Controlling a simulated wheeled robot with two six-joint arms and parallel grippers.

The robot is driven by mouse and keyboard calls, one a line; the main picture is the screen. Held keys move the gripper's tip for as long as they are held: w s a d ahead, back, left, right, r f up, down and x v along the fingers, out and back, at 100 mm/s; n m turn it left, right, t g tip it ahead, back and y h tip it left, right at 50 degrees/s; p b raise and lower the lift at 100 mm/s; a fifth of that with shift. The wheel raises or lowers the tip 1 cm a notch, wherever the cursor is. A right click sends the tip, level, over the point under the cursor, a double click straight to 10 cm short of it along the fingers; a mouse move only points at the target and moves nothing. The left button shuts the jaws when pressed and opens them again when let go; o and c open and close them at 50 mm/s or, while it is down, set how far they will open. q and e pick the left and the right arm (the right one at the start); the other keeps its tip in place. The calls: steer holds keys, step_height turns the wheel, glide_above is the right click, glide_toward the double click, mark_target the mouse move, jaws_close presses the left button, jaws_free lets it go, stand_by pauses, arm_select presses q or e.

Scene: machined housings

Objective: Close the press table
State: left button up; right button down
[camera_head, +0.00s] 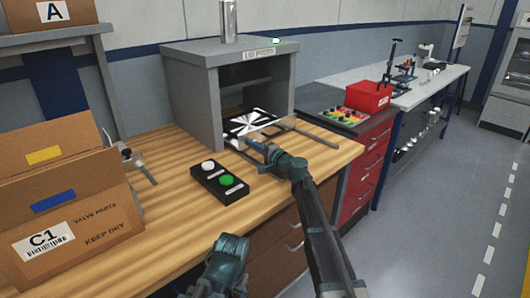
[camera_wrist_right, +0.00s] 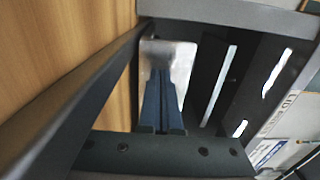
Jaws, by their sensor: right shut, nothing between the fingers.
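The press (camera_head: 200,95) is a grey open-fronted box on the wooden bench. Its press table (camera_head: 243,124), a plate with a black and white pattern, sits at the opening and sticks out the front between rails. My right gripper (camera_head: 255,145) is at the table's front edge, fingers pointing toward the press. In the right wrist view, the closed fingers (camera_wrist_right: 160,85) lie in front of a pale plate (camera_wrist_right: 183,65), holding nothing. I cannot tell whether they touch it.
A black button box (camera_head: 219,182) with a white and a green button lies in front of the press. Cardboard boxes (camera_head: 110,215) stand at the left. A red box (camera_head: 368,97) and red drawers (camera_head: 365,170) are to the right. The bench front is mostly clear.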

steer(key=shift+x, duration=1.2)
steer(key=shift+s+d, duration=0.1)
steer(key=shift+s, duration=0.05)
steer(key=shift+s+d, duration=0.2)
steer(key=shift+s, duration=0.1)
steer(key=v, duration=1.3)
steer(key=shift+d, duration=0.1)
steer(key=shift+d, duration=0.1)
